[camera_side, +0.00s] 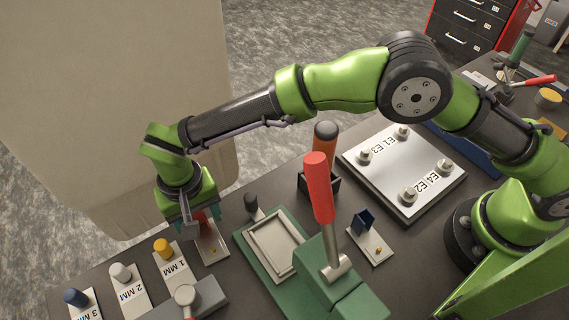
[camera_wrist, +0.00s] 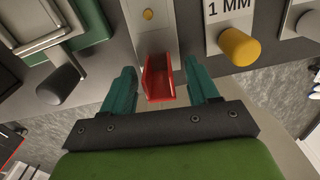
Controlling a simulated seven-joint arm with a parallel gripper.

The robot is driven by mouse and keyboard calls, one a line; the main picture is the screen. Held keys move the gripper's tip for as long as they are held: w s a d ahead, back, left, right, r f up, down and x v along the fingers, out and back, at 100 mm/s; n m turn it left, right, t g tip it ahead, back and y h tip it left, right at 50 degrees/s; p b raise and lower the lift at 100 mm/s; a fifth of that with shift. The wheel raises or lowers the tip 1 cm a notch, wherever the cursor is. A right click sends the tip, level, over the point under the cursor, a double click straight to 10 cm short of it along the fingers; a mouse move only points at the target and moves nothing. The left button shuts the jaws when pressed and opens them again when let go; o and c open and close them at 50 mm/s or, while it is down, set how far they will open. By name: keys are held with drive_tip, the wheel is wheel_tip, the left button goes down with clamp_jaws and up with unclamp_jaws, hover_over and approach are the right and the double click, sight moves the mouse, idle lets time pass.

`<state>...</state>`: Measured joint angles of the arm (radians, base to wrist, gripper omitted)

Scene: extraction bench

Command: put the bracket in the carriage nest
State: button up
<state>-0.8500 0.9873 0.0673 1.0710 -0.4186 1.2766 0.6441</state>
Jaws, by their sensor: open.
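A red bracket (camera_wrist: 158,78), an angled channel shape, stands on a small light plate with a brass button. It also shows in the side view (camera_side: 201,217), partly hidden by my gripper. My gripper (camera_wrist: 159,70) is open, with its teal fingers on either side of the red bracket and a gap visible at each side. In the side view my gripper (camera_side: 190,222) points down at the bench's far edge. A similar blue bracket (camera_side: 363,221) stands on another plate. A pale framed recess (camera_side: 250,238) on a green base looks like the carriage nest; it appears empty.
A red-handled lever (camera_side: 319,190) rises from a green block beside the recess. A dark knob (camera_side: 251,203) stands at the recess's far corner. Plates with yellow (camera_side: 162,247), white (camera_side: 120,272) and blue (camera_side: 75,297) pegs lie left. A plate with several posts (camera_side: 400,175) lies right.

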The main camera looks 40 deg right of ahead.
drive_tip(key=shift+r, duration=0.1)
clamp_jaws()
